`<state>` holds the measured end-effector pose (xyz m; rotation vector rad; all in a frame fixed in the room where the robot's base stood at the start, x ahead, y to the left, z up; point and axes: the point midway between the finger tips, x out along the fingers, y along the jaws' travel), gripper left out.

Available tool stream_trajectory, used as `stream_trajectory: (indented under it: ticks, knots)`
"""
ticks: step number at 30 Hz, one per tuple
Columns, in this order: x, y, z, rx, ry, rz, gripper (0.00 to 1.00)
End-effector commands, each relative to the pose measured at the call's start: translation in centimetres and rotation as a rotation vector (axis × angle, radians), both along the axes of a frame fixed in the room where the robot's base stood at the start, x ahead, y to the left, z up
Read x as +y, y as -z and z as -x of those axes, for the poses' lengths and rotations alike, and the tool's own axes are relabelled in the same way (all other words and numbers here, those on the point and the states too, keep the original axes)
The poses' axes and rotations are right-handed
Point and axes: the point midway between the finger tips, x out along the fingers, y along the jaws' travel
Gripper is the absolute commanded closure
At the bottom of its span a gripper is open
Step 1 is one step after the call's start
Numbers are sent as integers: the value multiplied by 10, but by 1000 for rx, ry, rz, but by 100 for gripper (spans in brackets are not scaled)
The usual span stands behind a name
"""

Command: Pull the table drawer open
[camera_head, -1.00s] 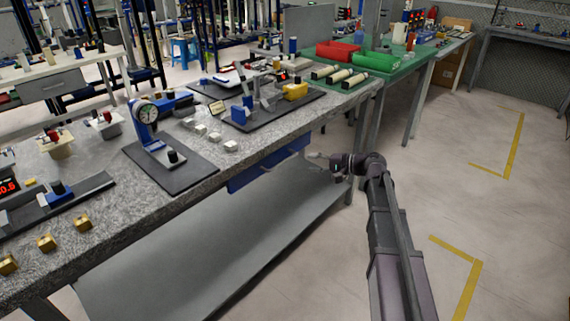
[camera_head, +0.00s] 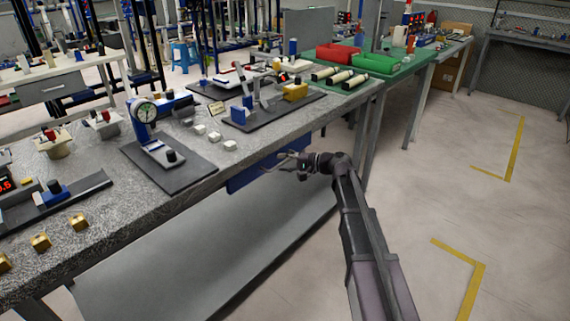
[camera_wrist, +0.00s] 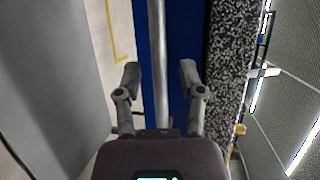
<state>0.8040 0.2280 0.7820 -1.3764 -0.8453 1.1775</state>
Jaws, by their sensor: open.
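The blue drawer (camera_head: 240,178) sits under the front edge of the grey speckled table (camera_head: 215,184). Its front also shows in the wrist view (camera_wrist: 185,30), where a long grey bar handle (camera_wrist: 157,45) runs up the middle. My gripper (camera_head: 279,162) is at the drawer front in the head view and hides part of it and most of the handle. In the wrist view my gripper (camera_wrist: 160,74) is open, with one finger on each side of the handle. Both fingers look apart from the bar; how deep they reach around it I cannot tell.
A dial gauge stand (camera_head: 146,118) and small white blocks (camera_head: 214,136) stand on the table above. A grey lower shelf (camera_head: 190,255) runs beneath the drawer. A green table (camera_head: 352,85) adjoins at the back right. The floor to the right is clear.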

Motion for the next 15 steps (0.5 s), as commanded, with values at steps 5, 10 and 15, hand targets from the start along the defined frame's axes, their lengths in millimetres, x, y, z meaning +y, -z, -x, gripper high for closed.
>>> stream_trajectory:
  ticks: [5,10,15]
  knots:
    - [0,0,0,0,0,0,49]
    - [0,0,0,0,0,0,93]
    - [0,0,0,0,0,0,100]
